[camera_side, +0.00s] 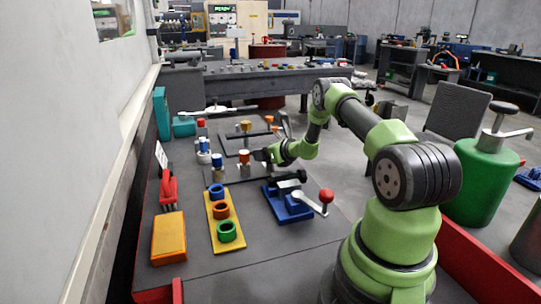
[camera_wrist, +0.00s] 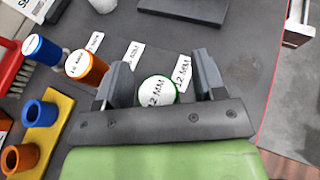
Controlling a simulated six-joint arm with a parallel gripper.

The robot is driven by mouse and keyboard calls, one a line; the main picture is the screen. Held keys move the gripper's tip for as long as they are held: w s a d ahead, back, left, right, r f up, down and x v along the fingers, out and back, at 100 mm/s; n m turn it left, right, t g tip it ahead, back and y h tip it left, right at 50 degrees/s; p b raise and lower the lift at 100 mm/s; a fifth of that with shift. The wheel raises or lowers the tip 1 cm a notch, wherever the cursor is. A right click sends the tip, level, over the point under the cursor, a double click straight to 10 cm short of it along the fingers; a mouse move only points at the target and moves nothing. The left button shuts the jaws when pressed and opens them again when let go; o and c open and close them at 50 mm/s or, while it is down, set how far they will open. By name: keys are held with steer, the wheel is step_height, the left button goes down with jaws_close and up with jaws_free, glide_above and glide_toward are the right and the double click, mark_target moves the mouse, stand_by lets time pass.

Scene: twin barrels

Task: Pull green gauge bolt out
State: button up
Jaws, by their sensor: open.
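The green gauge bolt (camera_wrist: 157,94) shows in the wrist view as a round white top marked 12 MM with a thin green rim. My gripper (camera_wrist: 163,80) is open, with one finger on each side of it and a visible gap on both sides. In the side view my gripper (camera_side: 264,156) is low, just right of the orange gauge bolt (camera_side: 244,160). The green bolt cannot be made out there. The wrist view also shows the orange bolt (camera_wrist: 86,68) and blue bolt (camera_wrist: 42,50) to the left. How deep the green bolt sits is hidden.
A yellow block (camera_side: 212,236) with blue, orange and green rings stands in front. A blue toggle clamp (camera_side: 288,207) with a red knob is close to the right of it. A red brush (camera_side: 168,188) and an orange box (camera_side: 169,236) lie at left. White labels lie beside the bolts.

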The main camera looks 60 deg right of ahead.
steer(key=c, duration=1.1)
steer(key=shift+o, duration=0.2)
steer(key=shift+r, duration=0.1)
